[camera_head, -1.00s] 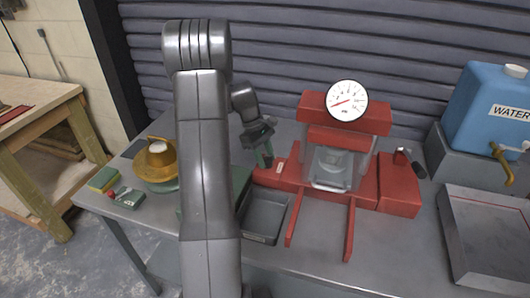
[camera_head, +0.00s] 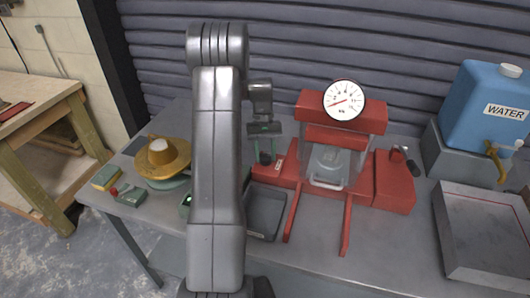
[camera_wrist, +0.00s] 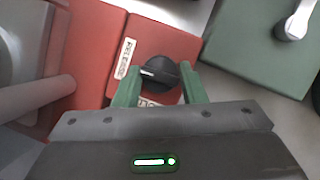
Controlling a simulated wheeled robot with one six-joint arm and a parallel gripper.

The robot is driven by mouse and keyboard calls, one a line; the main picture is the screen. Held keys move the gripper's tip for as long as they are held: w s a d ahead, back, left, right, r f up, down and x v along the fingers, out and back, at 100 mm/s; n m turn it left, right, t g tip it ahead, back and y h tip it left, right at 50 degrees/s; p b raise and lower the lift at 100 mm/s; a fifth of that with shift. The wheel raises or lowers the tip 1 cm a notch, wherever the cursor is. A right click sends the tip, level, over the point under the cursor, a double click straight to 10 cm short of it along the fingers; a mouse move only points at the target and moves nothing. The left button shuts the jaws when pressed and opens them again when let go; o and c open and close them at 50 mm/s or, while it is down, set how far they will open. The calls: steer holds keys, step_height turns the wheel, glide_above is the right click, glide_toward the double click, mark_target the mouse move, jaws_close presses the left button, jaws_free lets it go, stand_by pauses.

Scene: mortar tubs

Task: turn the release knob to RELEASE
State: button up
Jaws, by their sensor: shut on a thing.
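The black release knob (camera_wrist: 165,70) sits on the red block of the press, between the green fingers of my gripper (camera_wrist: 158,86) in the wrist view. My gripper is shut on it. A white mark on the knob's face points left, towards the side with the white RELEASE label (camera_wrist: 125,58). A second label (camera_wrist: 147,103) below the knob is partly hidden by it and my gripper. In the head view, my gripper (camera_head: 264,153) reaches down to the knob (camera_head: 265,158) at the left end of the red press (camera_head: 385,180).
A round dial gauge (camera_head: 344,99) tops the press. A dark tray (camera_head: 264,212) lies in front of the knob. A brass-coloured round piece (camera_head: 162,157) stands left of my arm. A blue water container (camera_head: 485,108) stands at the right.

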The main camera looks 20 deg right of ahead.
steer(key=shift+m, duration=0.4)
steer(key=o, duration=1)
steer(key=b+v, duration=0.1)
steer(key=v, duration=1.3)
steer(key=shift+d, duration=0.1)
steer(key=shift+f, duration=0.1)
steer(key=p+x, duration=0.1)
steer(key=x, duration=1.2)
steer(key=shift+s+f, duration=0.2)
steer(key=shift+f, duration=0.15)
